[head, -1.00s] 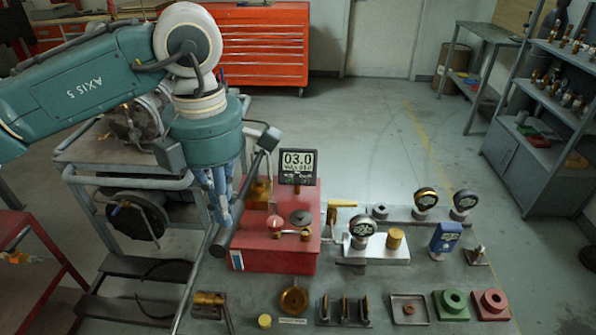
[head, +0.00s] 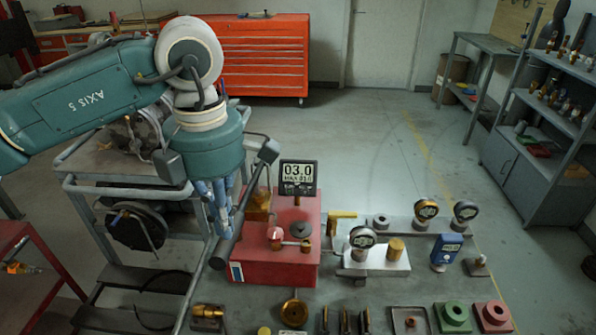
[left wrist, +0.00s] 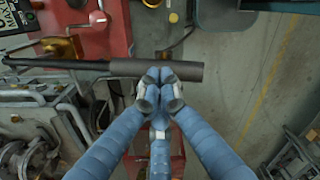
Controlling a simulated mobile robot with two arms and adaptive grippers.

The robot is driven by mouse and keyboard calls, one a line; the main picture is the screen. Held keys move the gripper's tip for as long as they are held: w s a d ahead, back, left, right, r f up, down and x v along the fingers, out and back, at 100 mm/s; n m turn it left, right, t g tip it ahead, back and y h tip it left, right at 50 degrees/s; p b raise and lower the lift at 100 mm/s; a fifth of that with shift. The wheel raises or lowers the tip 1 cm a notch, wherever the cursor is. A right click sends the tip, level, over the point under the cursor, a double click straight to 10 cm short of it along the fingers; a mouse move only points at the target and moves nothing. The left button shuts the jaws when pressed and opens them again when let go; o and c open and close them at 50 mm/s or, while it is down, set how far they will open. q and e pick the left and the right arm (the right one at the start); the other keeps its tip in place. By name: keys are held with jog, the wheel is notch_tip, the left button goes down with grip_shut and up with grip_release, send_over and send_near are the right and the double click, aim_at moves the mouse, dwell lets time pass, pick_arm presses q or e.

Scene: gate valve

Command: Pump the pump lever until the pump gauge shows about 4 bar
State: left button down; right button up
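The pump gauge (head: 298,176) is a dark display on the red pump box (head: 272,268); it reads 03.0, with a smaller line that seems to read MAX 03.0. The pump lever (head: 227,243) is a dark bar slanting beside the box's left side, its thick grip end lowest. My left gripper (head: 222,225) has its blue fingers at the lever. In the left wrist view the fingers close around the lever's thick black grip (left wrist: 190,71), and the thinner rod runs to the left. The pads' contact faces are hidden. My right gripper is not in view.
Right of the pump are a grey block with a dial gauge (head: 362,238), a blue meter (head: 445,248) and other dial gauges. Red and green blocks and small trays line the bench front. A frame with machinery (head: 125,195) stands left. The floor behind is clear.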

pick_arm(q)
jog(key=shift+f+b, duration=1.35)
jog(key=shift+f, duration=0.25)
jog(key=shift+r, duration=0.35)
notch_tip(320, 180, up, 3)
jog(key=shift+f+p, duration=0.1)
jog(key=shift+p, duration=0.95)
jog(key=shift+f, duration=0.1)
